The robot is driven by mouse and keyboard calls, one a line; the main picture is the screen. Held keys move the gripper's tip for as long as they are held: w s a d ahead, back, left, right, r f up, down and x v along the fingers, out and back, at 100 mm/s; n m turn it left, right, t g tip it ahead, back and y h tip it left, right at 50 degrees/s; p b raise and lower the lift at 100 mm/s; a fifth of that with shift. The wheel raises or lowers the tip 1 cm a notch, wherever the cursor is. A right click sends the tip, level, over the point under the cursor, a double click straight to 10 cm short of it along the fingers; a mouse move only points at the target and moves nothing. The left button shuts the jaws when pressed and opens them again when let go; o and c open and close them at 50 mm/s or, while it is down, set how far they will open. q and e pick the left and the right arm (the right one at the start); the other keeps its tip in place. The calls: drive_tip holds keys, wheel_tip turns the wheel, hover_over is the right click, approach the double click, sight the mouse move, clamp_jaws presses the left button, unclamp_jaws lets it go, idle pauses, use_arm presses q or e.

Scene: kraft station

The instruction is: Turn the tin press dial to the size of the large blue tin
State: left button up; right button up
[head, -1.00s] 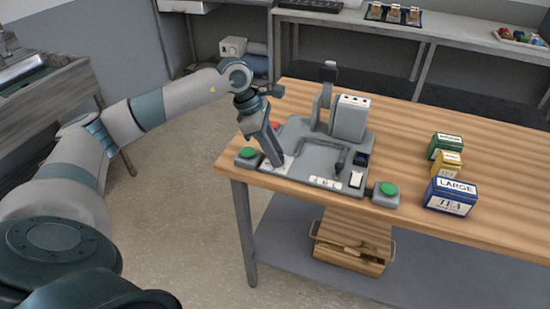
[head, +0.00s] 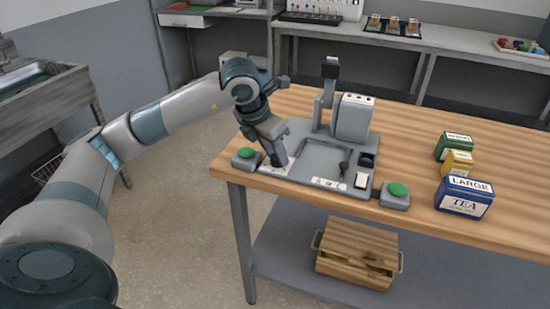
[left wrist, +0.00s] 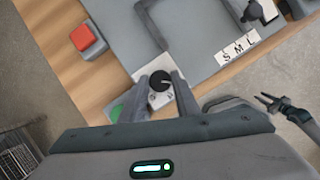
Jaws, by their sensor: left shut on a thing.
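The grey tin press (head: 300,140) stands on the wooden table's left end. My left gripper (head: 281,163) points down at its front left corner. In the left wrist view, the small black dial (left wrist: 160,81) sits on a pale plate between the gripper's fingers, which are shut on it. The head view hides the dial behind the gripper. Size marks S, M, L (left wrist: 237,48) show along the press's front edge. The large blue tin (head: 464,197), labelled LARGE TEA, stands upright at the right. My right gripper (left wrist: 268,101) appears only in the left wrist view, small, fingers apart.
Green buttons flank the press at left (head: 246,159) and right (head: 395,195). A red button (left wrist: 83,37) is near its left side. A yellow tin (head: 457,163) and a green tin (head: 455,146) stand behind the blue one. A wooden crate (head: 355,250) is on the lower shelf.

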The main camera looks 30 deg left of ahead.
use_arm(q)
drive_tip(key=shift+n+y+b, duration=0.5)
drive_tip(key=shift+n, duration=0.7)
use_arm(e)
drive_tip(key=shift+s+d+f+g, duration=0.3)
drive_tip(key=shift+s+d+g, duration=0.2)
drive_tip(key=shift+s+d, duration=0.1)
use_arm(q)
drive_tip(key=o, duration=1)
drive_tip(key=shift+o, duration=0.2)
use_arm(e)
drive_tip(key=shift+d, duration=0.1)
use_arm(q)
drive_tip(key=shift+r, duration=0.1)
drive_tip(key=v, duration=1.7)
drive_tip(key=shift+s, duration=0.15)
